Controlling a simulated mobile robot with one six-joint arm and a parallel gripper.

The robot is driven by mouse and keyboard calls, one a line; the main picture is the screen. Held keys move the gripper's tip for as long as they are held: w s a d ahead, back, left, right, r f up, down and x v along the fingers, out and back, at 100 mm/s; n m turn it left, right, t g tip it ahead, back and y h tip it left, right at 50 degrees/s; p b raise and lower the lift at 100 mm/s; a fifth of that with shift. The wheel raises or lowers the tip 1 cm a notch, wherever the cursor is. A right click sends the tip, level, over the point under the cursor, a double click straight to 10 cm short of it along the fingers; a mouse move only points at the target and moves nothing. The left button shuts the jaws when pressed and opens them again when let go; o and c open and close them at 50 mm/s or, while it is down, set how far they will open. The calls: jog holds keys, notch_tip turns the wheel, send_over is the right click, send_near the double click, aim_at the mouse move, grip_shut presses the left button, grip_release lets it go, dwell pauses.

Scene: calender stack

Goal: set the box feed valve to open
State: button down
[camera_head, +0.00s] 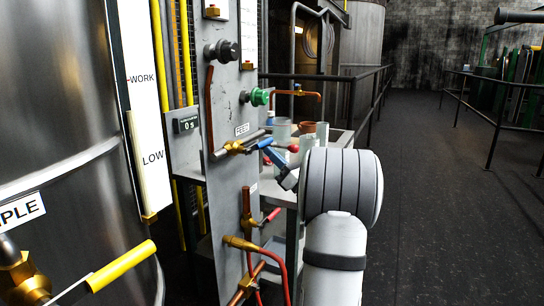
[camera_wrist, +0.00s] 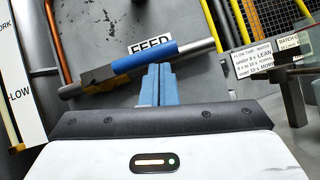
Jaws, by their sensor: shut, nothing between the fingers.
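The feed valve is a brass valve (camera_head: 236,147) on a pipe across the grey panel, under a "FEED" label (camera_head: 242,129). In the wrist view its blue handle (camera_wrist: 143,61) lies nearly in line with the pipe, just below the "FEED" label (camera_wrist: 150,45). My gripper (camera_wrist: 158,68) has its blue fingers together and empty, with the tips right at the lower edge of the blue handle. I cannot tell whether they touch it. In the head view my gripper (camera_head: 273,157) is beside the valve's right end, and my wrist hides part of what is behind.
A green knob (camera_head: 260,97) and a black knob (camera_head: 222,51) stick out above the valve. A red-handled valve (camera_head: 268,216) and red hose (camera_head: 281,258) are below. Glass vessels (camera_head: 281,130) stand on a bench behind. A steel tank (camera_head: 60,120) is left; open floor (camera_head: 430,200) is right.

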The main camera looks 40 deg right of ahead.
jog(key=shift+s+r, duration=0.1)
jog(key=shift+r, duration=0.05)
jog(key=s+d+f, duration=0.4)
jog(key=s+f, duration=0.4)
jog(key=f, duration=0.1)
jog(key=shift+d+f+p, duration=0.2)
jog(key=shift+f+p, duration=0.15)
jog(key=shift+s, duration=0.1)
